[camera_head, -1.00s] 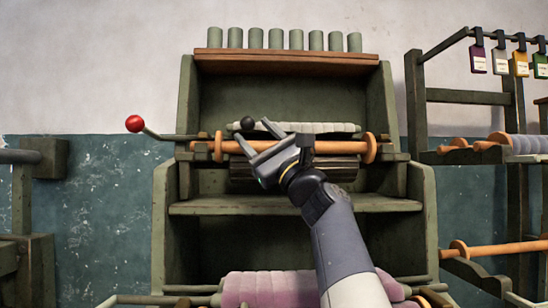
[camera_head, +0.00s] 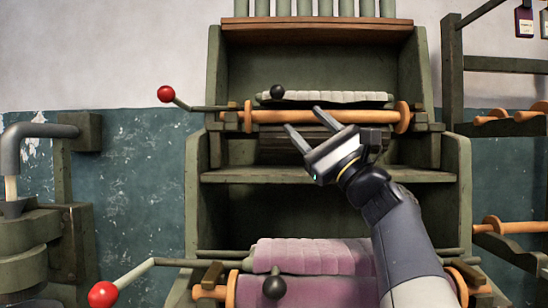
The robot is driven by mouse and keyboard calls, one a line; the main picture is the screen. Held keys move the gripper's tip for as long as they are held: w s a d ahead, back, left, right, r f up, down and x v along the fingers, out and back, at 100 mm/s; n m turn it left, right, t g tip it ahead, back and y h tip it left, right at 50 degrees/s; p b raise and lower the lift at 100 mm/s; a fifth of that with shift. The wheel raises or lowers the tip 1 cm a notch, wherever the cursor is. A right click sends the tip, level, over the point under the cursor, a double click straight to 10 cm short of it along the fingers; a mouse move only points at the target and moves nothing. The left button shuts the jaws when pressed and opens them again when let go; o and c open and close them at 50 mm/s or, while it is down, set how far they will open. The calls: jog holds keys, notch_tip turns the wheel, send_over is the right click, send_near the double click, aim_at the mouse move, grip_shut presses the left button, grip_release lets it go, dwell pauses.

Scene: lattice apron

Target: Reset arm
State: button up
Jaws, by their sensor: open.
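My gripper (camera_head: 303,116) is open and empty, with its two fingers pointing up and to the left. My arm comes up from the lower right of the picture. In the picture the fingertips overlap the upper wooden roller (camera_head: 275,116); I cannot tell how far in front of it they are. The jaws hold nothing.
A green wooden rack (camera_head: 205,140) stands ahead. It has a red-knobbed crank (camera_head: 166,94) above and another red knob (camera_head: 103,294) below. A pink cloth roll (camera_head: 320,262) lies low. Machinery with a pipe (camera_head: 35,131) stands left; another rack (camera_head: 452,70) stands right.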

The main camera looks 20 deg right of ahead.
aim_at(281, 97)
jog(key=p+x, duration=0.1)
jog(key=x, duration=1)
jog(key=shift+s+r, duration=0.1)
dwell(0.4)
